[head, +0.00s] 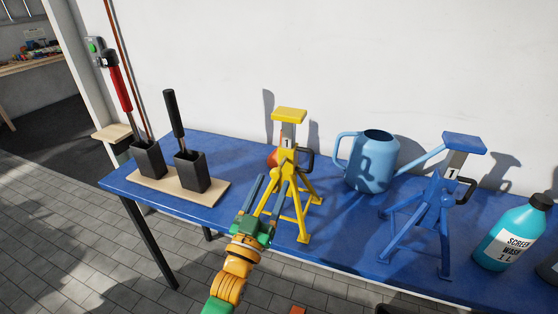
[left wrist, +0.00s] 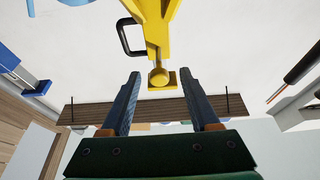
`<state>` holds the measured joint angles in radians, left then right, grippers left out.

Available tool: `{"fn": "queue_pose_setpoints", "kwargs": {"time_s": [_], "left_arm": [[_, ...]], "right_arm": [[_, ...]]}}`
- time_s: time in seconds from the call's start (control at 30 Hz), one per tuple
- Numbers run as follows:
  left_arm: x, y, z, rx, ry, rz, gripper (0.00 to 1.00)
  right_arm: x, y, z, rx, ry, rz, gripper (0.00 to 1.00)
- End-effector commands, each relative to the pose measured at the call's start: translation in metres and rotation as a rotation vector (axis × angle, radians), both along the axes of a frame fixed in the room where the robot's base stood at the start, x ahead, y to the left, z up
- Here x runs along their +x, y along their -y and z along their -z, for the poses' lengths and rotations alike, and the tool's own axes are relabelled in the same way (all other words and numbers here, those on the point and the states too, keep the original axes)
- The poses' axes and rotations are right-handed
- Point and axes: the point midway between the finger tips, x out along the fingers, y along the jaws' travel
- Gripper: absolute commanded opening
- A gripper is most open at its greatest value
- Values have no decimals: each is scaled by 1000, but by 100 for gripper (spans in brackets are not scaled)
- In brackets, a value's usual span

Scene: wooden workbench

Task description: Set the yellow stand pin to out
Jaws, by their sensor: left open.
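The yellow stand (head: 289,181) stands upright on the blue workbench, with splayed legs, a grey post marked 1 and a flat yellow top. A dark loop handle (head: 308,160), which looks like its pin, sticks out at the stand's right side. In the left wrist view the loop handle (left wrist: 130,37) shows at the upper left of the yellow stand (left wrist: 153,22). My left gripper (head: 268,184) is open in front of the stand's left side, below the handle. Its fingers (left wrist: 163,102) are empty and apart from the handle. How deep the pin sits is unclear. My right gripper is out of view.
A blue watering can (head: 370,164) stands right of the yellow stand. A blue stand (head: 428,215) and a screen wash bottle (head: 511,240) are farther right. Black holders with handled tools stand on a wooden board (head: 213,194) at left. A reddish object (head: 272,158) shows behind the yellow stand.

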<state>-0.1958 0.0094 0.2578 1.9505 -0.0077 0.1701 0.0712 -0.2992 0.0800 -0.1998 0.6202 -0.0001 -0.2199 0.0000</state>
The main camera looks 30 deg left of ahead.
Motion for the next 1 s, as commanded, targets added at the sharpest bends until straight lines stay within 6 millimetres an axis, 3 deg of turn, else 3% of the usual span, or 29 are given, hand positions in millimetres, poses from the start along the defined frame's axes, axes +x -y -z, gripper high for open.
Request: {"fn": "queue_pose_setpoints", "kwargs": {"time_s": [0.07,0.4,0.7,0.93,1.0], "left_arm": [[2,1,-2,6,26,-5,62],[56,-12,-27,8,32,-5,62],[61,-14,-27,8,30,-5,62],[61,-14,-27,7,30,-5,0],[61,-14,-27,8,31,-5,0]], "right_arm": [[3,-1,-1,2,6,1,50],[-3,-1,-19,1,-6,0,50],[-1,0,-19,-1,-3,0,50],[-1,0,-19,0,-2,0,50],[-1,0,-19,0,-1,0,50]]}}
